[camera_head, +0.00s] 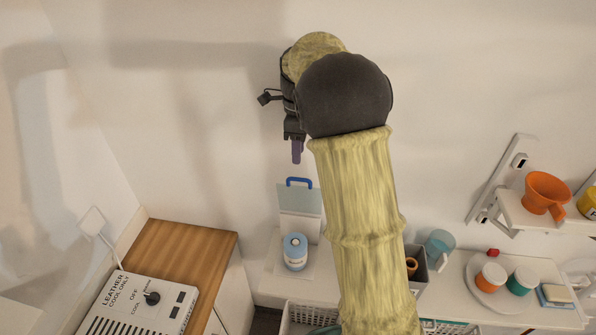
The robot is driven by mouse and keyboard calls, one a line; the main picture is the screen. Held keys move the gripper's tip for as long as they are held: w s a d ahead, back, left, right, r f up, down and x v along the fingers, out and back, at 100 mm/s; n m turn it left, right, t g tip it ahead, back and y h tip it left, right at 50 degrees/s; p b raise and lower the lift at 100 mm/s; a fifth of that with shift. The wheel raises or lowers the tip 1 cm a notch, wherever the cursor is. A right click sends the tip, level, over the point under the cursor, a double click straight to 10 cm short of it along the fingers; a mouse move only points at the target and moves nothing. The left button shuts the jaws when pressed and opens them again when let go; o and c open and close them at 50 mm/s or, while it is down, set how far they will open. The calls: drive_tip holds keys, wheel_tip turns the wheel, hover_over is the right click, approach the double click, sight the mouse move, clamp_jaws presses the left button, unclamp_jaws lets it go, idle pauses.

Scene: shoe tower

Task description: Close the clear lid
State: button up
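The clear lid (299,200) is a pale see-through panel with a blue handle (298,181) on its top edge. It stands upright near the wall at the back of the white counter, so it looks open. A blue and white canister (295,252) stands in front of the panel; any box under the lid is hard to make out. My gripper (297,151) points down above the blue handle in the picture, apart from it. Only one purple fingertip shows, and my arm hides part of the rest, so its opening cannot be judged.
A wooden-topped cabinet (185,250) with a white control box (140,305) is at left. A grey bin (417,272), a blue cup (438,248) and a plate (502,297) with two cups are at right. An orange dripper (546,192) sits on a wall shelf. A white basket (300,316) is in front.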

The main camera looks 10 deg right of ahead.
drive_tip(key=shift+f, duration=0.1)
drive_tip(key=f+p, duration=0.2)
drive_tip(key=f, duration=0.5)
drive_tip(key=shift+s+f, duration=0.2)
clamp_jaws()
